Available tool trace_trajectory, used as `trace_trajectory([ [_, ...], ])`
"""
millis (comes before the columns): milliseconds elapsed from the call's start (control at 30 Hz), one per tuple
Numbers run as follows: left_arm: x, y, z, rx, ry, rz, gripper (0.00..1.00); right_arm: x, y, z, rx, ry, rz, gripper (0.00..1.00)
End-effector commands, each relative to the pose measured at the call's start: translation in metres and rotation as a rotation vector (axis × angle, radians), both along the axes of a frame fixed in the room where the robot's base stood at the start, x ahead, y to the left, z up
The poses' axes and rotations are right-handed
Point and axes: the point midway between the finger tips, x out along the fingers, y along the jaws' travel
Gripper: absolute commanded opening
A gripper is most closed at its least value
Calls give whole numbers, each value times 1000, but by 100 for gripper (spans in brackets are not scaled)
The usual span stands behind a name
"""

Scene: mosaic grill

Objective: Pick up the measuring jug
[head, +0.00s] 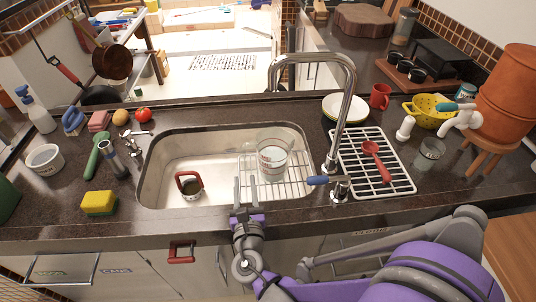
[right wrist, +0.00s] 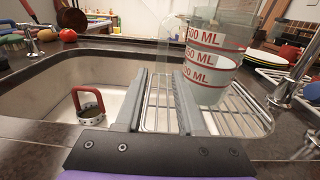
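The clear measuring jug (head: 272,158) with red markings stands on the wire rack in the right part of the sink. In the right wrist view the jug (right wrist: 212,62) is just beyond the right finger, with its red volume marks facing me. My right gripper (head: 245,182) is over the sink's front edge, in front of and left of the jug. Its two grey fingers (right wrist: 160,78) are apart, with nothing between them and not touching the jug. My left gripper is not in view.
The sink (head: 160,180) holds a red-handled utensil (head: 189,184) on the left. The faucet (head: 345,100) arches right of the jug. A white drying rack (head: 400,180) with a red spoon (head: 377,160) lies farther right. A yellow sponge (head: 99,203) sits on the left counter.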

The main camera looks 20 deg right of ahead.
Motion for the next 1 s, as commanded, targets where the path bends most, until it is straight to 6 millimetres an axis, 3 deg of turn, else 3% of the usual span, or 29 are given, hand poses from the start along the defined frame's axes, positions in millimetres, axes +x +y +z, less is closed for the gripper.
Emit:
trace_trajectory([
  [100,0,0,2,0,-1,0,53,20,-6,0,2,-1,-4,38],
  [433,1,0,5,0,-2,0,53,43,-13,0,2,0,-2,38],
  [700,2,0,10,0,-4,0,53,80,-24,0,2,0,-2,38],
  [933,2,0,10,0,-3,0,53,83,-25,-1,3,0,0,38],
  [1000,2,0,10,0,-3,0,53,83,-25,-1,3,0,-1,27],
])
